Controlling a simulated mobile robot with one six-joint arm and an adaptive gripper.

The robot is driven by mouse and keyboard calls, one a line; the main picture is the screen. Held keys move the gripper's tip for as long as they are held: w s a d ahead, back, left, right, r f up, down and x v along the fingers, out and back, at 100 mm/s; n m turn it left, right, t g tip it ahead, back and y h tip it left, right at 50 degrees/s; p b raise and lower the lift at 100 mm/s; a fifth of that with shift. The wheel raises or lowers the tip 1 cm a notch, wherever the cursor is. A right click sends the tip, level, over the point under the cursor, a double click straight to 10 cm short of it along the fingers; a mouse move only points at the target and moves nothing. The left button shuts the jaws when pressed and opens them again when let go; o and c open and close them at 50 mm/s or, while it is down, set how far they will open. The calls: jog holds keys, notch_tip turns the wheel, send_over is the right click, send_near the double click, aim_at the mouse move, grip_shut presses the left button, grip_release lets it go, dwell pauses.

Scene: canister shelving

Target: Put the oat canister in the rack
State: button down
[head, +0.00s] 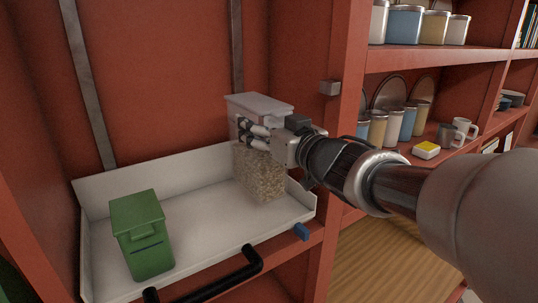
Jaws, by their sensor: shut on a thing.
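The oat canister (259,172) is a clear box of pale oats with a white lid. It stands upright at the right end of a white rack tray (205,238), against or close to its back wall. Whether its base touches the tray floor is hard to tell. My gripper (252,132) reaches in from the right and is shut on the canister's upper part, just below the lid. The fingers partly hide the canister's front there.
A green lidded canister (142,236) stands at the left of the tray. A black handle (205,280) runs along the front edge, with a blue clip (301,231) near the right corner. A red upright (343,110) separates shelves of jars and mugs. The tray's middle is clear.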

notch_tip(320, 180, down, 6)
jog(key=shift+b, duration=0.55)
jog(key=shift+f, duration=0.1)
jog(key=c, duration=0.9)
grip_release()
jog(key=shift+f, duration=0.25)
jog(key=o, duration=0.5)
jog(key=shift+c, duration=0.2)
jog(key=shift+r, duration=0.15)
